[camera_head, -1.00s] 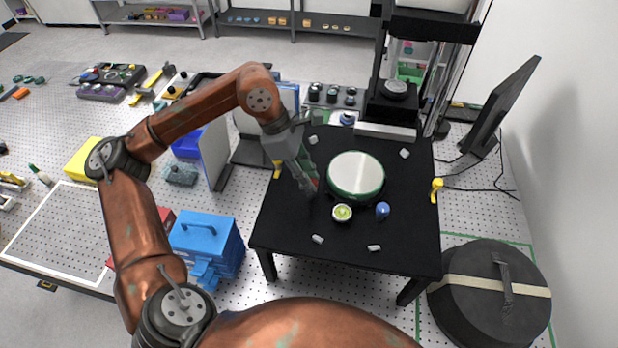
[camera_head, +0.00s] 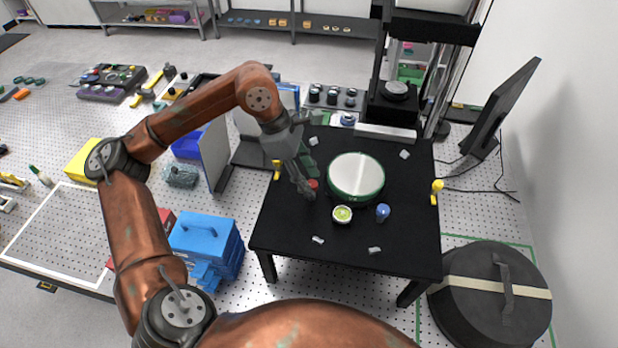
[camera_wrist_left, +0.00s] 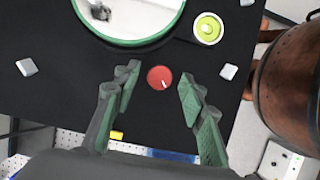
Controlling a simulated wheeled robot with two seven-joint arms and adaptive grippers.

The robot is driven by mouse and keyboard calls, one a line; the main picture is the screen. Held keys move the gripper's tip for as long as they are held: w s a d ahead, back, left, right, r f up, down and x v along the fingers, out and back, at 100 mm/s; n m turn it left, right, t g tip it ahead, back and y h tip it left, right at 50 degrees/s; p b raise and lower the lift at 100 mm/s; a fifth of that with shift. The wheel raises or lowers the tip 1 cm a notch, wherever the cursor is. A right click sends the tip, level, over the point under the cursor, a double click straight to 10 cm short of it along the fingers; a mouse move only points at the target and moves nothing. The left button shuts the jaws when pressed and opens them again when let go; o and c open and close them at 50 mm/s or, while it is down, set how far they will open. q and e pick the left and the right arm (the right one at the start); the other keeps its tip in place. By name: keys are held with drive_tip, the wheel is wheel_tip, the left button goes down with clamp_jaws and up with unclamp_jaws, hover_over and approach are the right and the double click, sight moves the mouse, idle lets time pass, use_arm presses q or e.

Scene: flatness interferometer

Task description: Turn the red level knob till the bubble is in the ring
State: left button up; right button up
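The red level knob (camera_wrist_left: 160,78) shows in the left wrist view, a round red disc with a small white mark, on the black table. My left gripper (camera_wrist_left: 158,90) is open, with a finger on either side of the knob and gaps between. In the head view the left gripper (camera_head: 307,186) is beside the red knob (camera_head: 313,184), which it partly covers. The bubble level (camera_head: 342,214) is a round yellow-green vial in a white rim; it also shows in the left wrist view (camera_wrist_left: 208,28). The bubble's place in the ring is too small to tell. My right gripper is not in view.
A round mirror-topped disc with a green rim (camera_head: 356,176) stands beside the knob. A blue knob (camera_head: 382,211) is right of the level. Yellow knobs (camera_head: 437,190) stand at the table's edges. A black lidded drum (camera_head: 490,300) stands at right.

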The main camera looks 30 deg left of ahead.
use_arm(q)
drive_tip(key=v, duration=1.1)
drive_tip(key=shift+a+r, duration=0.2)
drive_tip(key=shift+r, duration=0.05)
